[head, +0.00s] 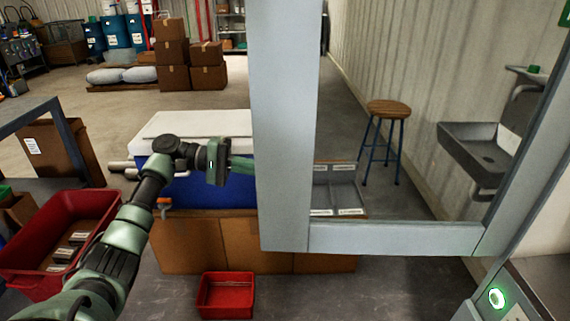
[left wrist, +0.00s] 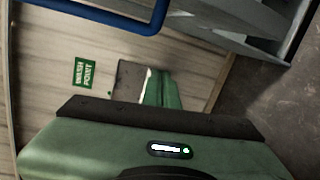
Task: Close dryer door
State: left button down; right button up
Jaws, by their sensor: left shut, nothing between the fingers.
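The dryer door is a pale grey frame (head: 286,130) with a see-through pane, standing open across the right half of the head view. Its left upright is nearest the middle, and its bottom rail runs right to the hinge side. My left gripper (head: 245,168) is shut and empty. Its fingertips reach the left edge of the upright and are partly hidden behind it; I cannot tell if they touch. The left wrist view shows the gripper's green finger (left wrist: 158,88) close up. My right gripper is in neither view.
A grey housing with a green-lit round button (head: 497,298) is at lower right. Behind the door are a stool (head: 388,112) and a wall sink (head: 478,150). A blue-and-white chest (head: 215,192) is beyond my left arm. Red bins (head: 226,295) stand at the lower left and middle.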

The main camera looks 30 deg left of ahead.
aim_at(286, 148)
pick_arm(q)
jog(key=s+r+m+g+h+b, duration=0.1)
jog(key=s+r+m+g+h, duration=0.25)
jog(key=s+r, duration=0.45)
jog(key=shift+m+t+y, duration=0.25)
jog(key=shift+t+y, duration=0.2)
jog(key=w+d+r, duration=0.1)
jog(key=d, duration=0.2)
jog(key=w+d, duration=0.1)
jog(key=d, duration=0.2)
jog(key=w+d+r, duration=0.1)
jog(key=w+d, duration=0.1)
jog(key=d, duration=0.1)
jog(key=shift+d+r, duration=0.2)
jog(key=shift+r, duration=0.1)
jog(key=shift+d+p, duration=0.1)
jog(key=shift+p, duration=0.25)
